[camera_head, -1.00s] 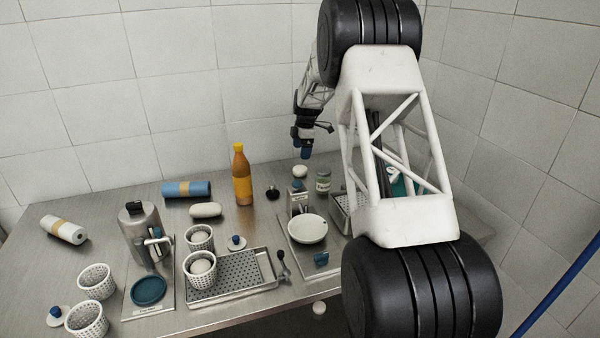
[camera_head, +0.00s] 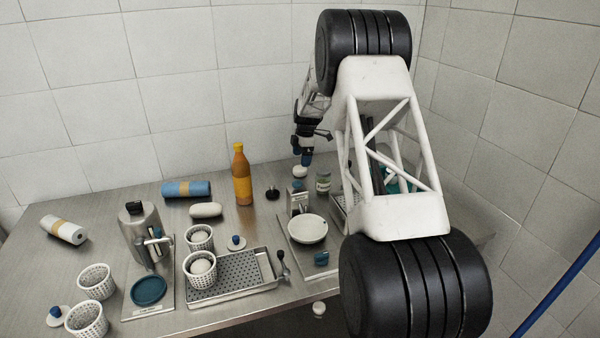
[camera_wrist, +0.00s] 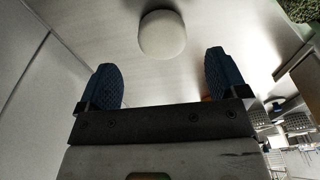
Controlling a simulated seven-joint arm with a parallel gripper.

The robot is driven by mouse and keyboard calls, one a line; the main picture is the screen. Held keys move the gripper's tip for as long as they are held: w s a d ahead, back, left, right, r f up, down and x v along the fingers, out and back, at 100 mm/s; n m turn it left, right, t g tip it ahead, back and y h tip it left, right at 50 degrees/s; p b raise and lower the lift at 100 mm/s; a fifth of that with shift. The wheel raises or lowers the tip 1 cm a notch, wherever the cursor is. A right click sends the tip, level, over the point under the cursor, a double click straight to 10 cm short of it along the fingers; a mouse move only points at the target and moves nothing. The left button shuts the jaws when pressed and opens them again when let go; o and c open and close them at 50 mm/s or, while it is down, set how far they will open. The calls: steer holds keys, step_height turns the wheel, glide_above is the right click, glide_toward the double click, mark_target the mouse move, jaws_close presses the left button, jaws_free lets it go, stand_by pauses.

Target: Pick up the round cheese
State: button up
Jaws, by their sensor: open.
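The round cheese (camera_head: 300,171), small and white, lies on the steel table toward the back right. In the wrist view the cheese (camera_wrist: 162,34) is beyond the fingertips, roughly centred between them. My gripper (camera_head: 306,158) is just above it in the head view, pointing down. In the wrist view my gripper (camera_wrist: 163,75) has its two blue pads wide apart with nothing between them.
A glass jar (camera_head: 323,181) and a small metal box-shaped item (camera_head: 298,201) stand close to the cheese. An orange bottle (camera_head: 242,175) and a black knob (camera_head: 272,193) are to its left. A white bowl (camera_head: 308,229) is in front. Perforated baskets (camera_head: 200,268) hold white rounds.

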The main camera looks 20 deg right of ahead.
mark_target(300, 167)
steer(key=shift+f, duration=0.1)
steer(key=shift+s+a+f, duration=0.1)
steer(key=shift+a+f, duration=0.1)
steer(key=shift+f, duration=1.05)
steer(key=shift+s+a+f, duration=0.1)
steer(key=shift+a+f, duration=0.05)
steer(key=shift+f, duration=1.1)
steer(key=c, duration=1)
steer(key=shift+r, duration=0.1)
steer(key=shift+r, duration=4.95)
